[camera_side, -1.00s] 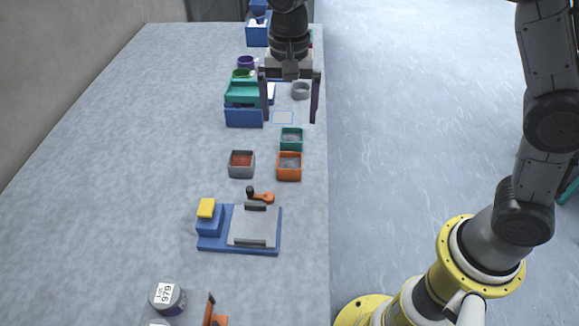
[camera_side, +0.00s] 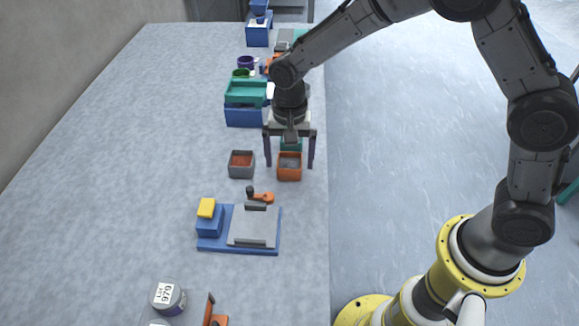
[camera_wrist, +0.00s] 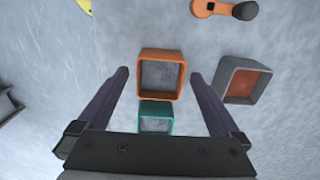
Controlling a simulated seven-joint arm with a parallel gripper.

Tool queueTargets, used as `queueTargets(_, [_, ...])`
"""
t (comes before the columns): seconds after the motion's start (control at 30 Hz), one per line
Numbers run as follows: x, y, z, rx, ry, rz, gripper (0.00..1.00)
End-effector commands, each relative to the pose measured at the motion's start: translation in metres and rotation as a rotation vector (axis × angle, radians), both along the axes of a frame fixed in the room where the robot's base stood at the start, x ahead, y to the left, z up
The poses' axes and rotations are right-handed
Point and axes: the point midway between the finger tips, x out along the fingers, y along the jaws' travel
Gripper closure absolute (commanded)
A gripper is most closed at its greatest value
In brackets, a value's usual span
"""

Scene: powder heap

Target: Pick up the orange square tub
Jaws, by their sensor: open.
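The orange square tub (camera_side: 289,174) stands upright on the table near its right edge, with grey material inside. In the wrist view the tub (camera_wrist: 161,95) lies ahead of and between the two fingers. My gripper (camera_side: 290,164) is open and empty above the tubs, its fingers spread wider than the orange tub. In the wrist view my gripper (camera_wrist: 158,74) shows a finger on each side, with a gap to the tub's walls. A teal tub (camera_wrist: 155,122) sits just behind the orange one, between the fingers; in the side view it is mostly hidden by my gripper.
A grey tub with reddish contents (camera_side: 241,164) stands left of the orange tub. An orange-handled tool (camera_side: 262,197) and a blue fixture with a grey plate (camera_side: 240,247) lie nearer the camera. A teal tray on a blue stand (camera_side: 245,92) is farther back. The table's left is clear.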

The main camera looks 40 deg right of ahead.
Motion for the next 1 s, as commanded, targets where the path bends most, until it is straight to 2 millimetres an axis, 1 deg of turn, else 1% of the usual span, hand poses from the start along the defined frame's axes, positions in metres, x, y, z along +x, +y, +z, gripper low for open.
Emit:
queueTargets(0.03, [-0.0004, -0.0002, -0.0060, -0.001, 0.002, 0.000, 0.00])
queueTargets(0.1, [-0.0003, -0.0003, -0.0099, 0.000, 0.001, 0.000, 0.00])
queueTargets(0.33, [0.0001, -0.0002, -0.0112, 0.000, 0.000, 0.000, 0.00])
queueTargets(0.37, [0.0001, -0.0002, -0.0112, 0.000, 0.000, 0.000, 0.02])
queueTargets(0.4, [0.0001, -0.0002, -0.0111, 0.000, 0.000, 0.000, 0.09])
queueTargets(0.47, [0.0001, -0.0001, -0.0110, 0.001, -0.001, 0.000, 0.20])
queueTargets(0.5, [0.0001, -0.0001, -0.0110, 0.001, -0.001, 0.000, 0.27])
queueTargets(0.57, [0.0002, -0.0002, -0.0109, 0.001, -0.001, 0.000, 0.38])
queueTargets(0.6, [0.0002, -0.0002, -0.0109, 0.001, -0.001, 0.000, 0.45])
queueTargets(0.67, [0.0002, -0.0002, -0.0108, 0.001, -0.001, 0.000, 0.56])
queueTargets(0.7, [0.0002, -0.0002, -0.0108, 0.001, -0.001, 0.000, 0.63])
queueTargets(0.83, [0.0003, -0.0001, -0.0107, 0.001, -0.001, 0.000, 0.86])
queueTargets(0.87, [0.0003, -0.0001, -0.0107, 0.001, -0.001, 0.000, 0.91])
queueTargets(1.0, [0.0005, -0.0001, -0.0103, 0.001, -0.002, 0.000, 0.91])
